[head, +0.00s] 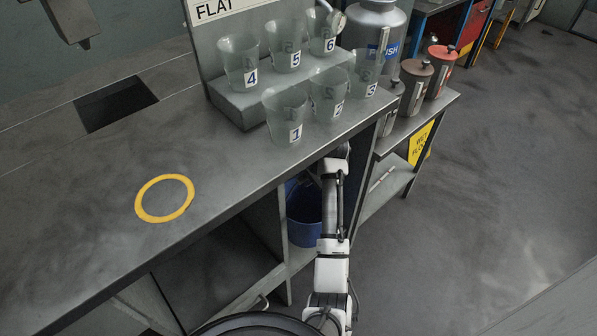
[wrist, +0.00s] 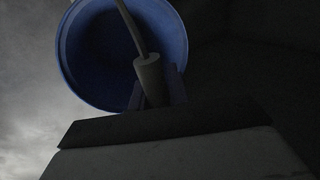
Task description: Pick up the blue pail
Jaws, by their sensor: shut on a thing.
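The blue pail (head: 303,212) is on the shelf under the counter, partly hidden by my arm and a counter leg. In the wrist view I look into the open mouth of the pail (wrist: 75,50). Its handle has a grey grip (wrist: 150,78) that stands between my fingers. My gripper (wrist: 158,92) is shut on this handle grip. In the head view the fingers are hidden below the counter edge. I cannot tell whether the pail's bottom touches the shelf.
Numbered clear cups (head: 285,115) stand on the counter and a grey step above my arm. A yellow ring (head: 165,198) marks the counter (head: 90,215). A lower bench with lidded cans (head: 440,70) and a yellow wet floor sign (head: 420,145) stand right. The floor (head: 480,200) right of my arm is clear.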

